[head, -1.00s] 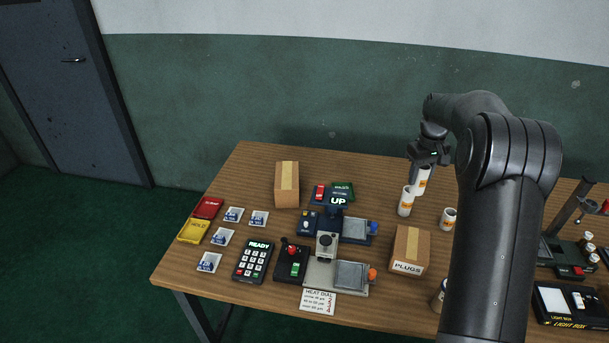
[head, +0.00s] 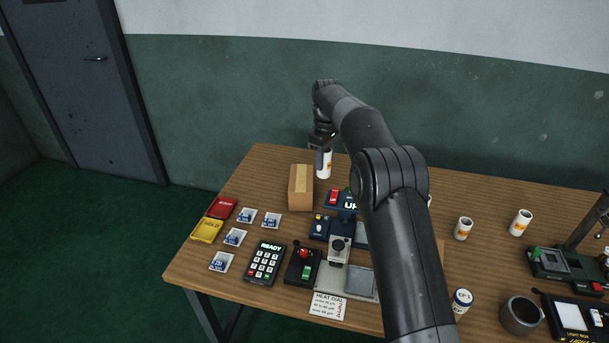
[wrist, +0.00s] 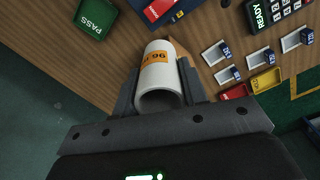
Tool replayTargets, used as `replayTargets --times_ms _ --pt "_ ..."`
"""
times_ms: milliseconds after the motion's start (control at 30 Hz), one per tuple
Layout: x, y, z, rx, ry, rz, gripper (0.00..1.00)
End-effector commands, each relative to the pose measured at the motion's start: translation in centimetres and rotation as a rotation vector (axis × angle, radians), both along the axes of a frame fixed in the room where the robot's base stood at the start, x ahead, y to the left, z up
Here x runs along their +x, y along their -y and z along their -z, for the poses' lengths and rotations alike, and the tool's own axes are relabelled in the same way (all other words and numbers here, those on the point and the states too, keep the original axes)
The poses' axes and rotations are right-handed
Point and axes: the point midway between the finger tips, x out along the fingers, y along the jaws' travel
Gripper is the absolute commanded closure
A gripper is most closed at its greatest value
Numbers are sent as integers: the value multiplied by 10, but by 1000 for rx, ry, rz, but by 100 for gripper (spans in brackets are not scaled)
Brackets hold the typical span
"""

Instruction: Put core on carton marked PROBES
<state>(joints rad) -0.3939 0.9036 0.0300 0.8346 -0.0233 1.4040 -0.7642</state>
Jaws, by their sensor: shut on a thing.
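My gripper (head: 322,146) is shut on a white core (head: 324,167) with an orange label, held behind the brown carton (head: 300,188) near the table's back edge. In the wrist view the core (wrist: 160,88) lies between the two fingers and its label reads 96. The carton has a pale tape strip on top. No marking on it can be read from here. A tan edge beside the core in the wrist view may be this carton. The second carton, marked PLUGS a second ago, is almost wholly hidden behind my arm.
Other white cores (head: 463,228) and (head: 521,222) stand at the right. A keypad (head: 265,263) reading READY, a joystick box (head: 303,266) and a film splicer-like device (head: 338,250) fill the front middle.

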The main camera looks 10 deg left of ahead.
Motion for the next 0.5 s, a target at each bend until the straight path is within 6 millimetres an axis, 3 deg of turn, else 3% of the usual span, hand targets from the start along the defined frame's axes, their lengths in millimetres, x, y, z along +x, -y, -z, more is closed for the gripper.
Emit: replayTargets --times_ms 200,500 --pt "4 -45 28 -1 0 0 84" --pt "6 -62 41 -1 1 3 84"
